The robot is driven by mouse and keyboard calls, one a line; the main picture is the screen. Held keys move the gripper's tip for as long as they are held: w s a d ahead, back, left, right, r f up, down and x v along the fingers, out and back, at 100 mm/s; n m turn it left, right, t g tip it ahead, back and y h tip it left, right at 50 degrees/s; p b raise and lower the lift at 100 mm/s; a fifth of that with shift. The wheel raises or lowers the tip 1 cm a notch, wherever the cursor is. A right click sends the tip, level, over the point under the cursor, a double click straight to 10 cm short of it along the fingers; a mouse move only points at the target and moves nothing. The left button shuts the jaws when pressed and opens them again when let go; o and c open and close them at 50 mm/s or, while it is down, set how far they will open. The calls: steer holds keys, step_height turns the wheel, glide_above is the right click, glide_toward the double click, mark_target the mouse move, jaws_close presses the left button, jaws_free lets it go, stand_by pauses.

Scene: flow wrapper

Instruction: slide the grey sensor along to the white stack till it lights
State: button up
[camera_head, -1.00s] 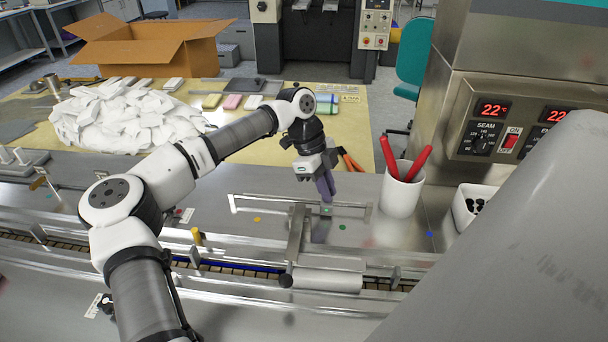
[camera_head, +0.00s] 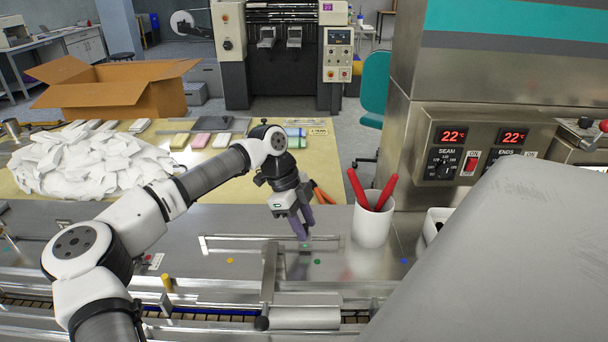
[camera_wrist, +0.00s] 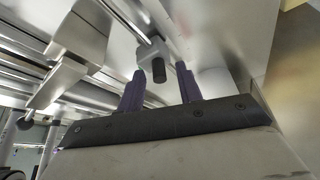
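My gripper (camera_head: 302,228) hangs over the metal deck, fingers pointing down at the thin rail (camera_head: 222,238). In the wrist view my gripper (camera_wrist: 160,84) shows two purple fingers standing well apart. A small grey block with a black round tip, apparently the grey sensor (camera_wrist: 152,52), lies beyond the fingertips and in line with the gap. No finger is seen touching it. In the head view the sensor cannot be made out by my fingers. A heap of white packets (camera_head: 90,160) lies at the left; I cannot identify a distinct white stack.
A white cup (camera_head: 372,222) with red-handled tools stands right of my gripper. A metal crossbar (camera_head: 269,270) and roller (camera_head: 304,318) are in front. A large grey cover (camera_head: 500,260) fills the lower right. An open carton (camera_head: 110,90) stands at the back left.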

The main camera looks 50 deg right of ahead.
steer(key=b+v, duration=0.2)
steer(key=v, duration=1.1)
steer(key=shift+r, duration=0.35)
steer(key=shift+w+a+f, duration=0.1)
